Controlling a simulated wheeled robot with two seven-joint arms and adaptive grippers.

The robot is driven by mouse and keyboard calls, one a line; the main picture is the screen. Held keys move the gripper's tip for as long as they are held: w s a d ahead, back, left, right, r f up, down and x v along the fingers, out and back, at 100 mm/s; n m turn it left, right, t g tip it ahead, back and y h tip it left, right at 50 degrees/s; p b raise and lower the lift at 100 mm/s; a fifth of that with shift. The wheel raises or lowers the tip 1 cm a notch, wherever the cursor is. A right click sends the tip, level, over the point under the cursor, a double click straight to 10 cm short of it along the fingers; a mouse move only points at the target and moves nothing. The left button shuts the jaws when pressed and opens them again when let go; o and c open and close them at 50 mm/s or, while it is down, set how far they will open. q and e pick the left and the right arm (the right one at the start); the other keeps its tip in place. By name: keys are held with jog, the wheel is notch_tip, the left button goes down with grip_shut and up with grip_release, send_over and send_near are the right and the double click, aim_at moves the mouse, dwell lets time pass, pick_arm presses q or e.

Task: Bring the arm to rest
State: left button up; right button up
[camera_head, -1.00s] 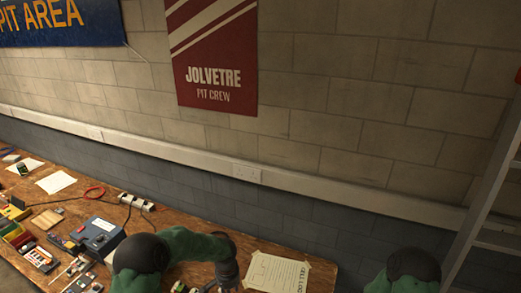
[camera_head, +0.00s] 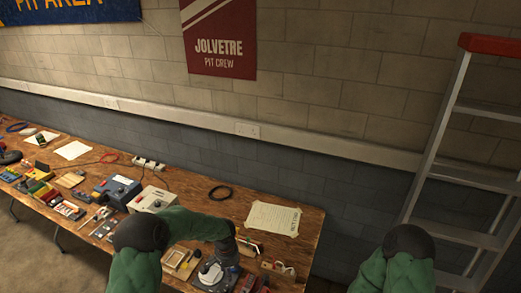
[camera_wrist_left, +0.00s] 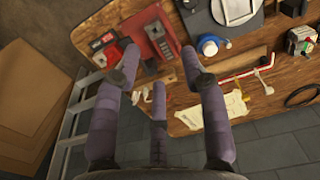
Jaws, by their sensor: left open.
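My left arm (camera_head: 195,224) in green comes in over the workbench. Its dark gripper (camera_head: 230,258) points down near the bench's front right part, partly hidden by its own wrist. In the left wrist view the gripper's purple-grey fingers (camera_wrist_left: 160,62) are spread apart with nothing held between them. Beyond the fingertips are a red device (camera_wrist_left: 154,36) and a blue-and-white round item (camera_wrist_left: 209,45). My right arm (camera_head: 400,262) shows only as a green section at the bottom right; its gripper is out of view.
The wooden workbench (camera_head: 312,222) holds a taped paper (camera_head: 272,217), a black cable coil (camera_head: 220,192), a blue box (camera_head: 118,190) and a cream box (camera_head: 152,200). A ladder (camera_head: 437,140) with a red top leans at the right.

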pick_arm(q)
jog(key=s+d+f+n+h+b, duration=0.1)
jog(key=s+f+n+h+b, duration=0.3)
jog(key=s+f+b, duration=1.3)
jog(key=s+f+n, duration=0.2)
jog(key=s+f, duration=0.8)
jog(key=s, duration=0.1)
jog(key=shift+d+f+n, duration=0.35)
jog(key=shift+n, duration=0.05)
